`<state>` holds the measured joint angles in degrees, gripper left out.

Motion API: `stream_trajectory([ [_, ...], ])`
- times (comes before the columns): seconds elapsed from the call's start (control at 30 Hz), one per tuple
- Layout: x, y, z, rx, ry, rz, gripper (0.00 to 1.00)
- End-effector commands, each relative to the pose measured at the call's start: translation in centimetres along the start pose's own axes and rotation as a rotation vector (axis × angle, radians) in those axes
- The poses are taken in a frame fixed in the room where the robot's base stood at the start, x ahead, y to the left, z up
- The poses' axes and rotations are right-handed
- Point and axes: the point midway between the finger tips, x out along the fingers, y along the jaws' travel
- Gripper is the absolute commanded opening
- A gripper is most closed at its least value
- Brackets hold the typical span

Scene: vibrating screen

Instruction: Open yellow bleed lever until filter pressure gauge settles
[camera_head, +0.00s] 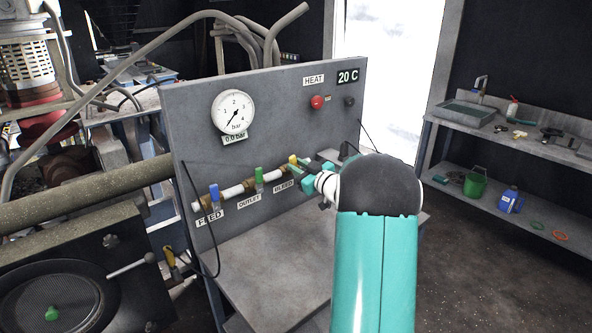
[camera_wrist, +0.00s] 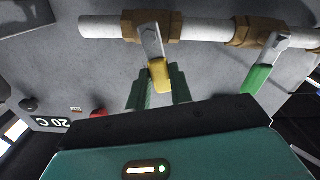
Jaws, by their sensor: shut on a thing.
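The yellow bleed lever (camera_head: 293,159) is on the rightmost valve of the white pipe, above the BLEED label (camera_head: 284,184). In the wrist view, the yellow lever (camera_wrist: 159,75) stands roughly across the pipe. My gripper (camera_wrist: 160,88) is shut on its yellow grip, with a green finger on each side. My gripper (camera_head: 302,168) partly hides that valve in the head view.
The green lever (camera_wrist: 257,78) is close to my gripper. A red heat button (camera_head: 317,102) is above. A bare grey shelf (camera_head: 270,270) juts out below.

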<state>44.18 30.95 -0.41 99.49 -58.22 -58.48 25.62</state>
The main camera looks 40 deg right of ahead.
Motion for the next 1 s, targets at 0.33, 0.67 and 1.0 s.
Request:
stream_trajectory([
  [0.33, -0.1, 1.0, 0.2, 0.212, -0.001, 0.001, 0.0],
  [0.67, -0.1, 1.3, 0.3, 0.274, -0.001, 0.001, 0.0],
  [1.0, -0.1, 1.3, 0.3, 0.277, -0.001, 0.002, 0.0],
])
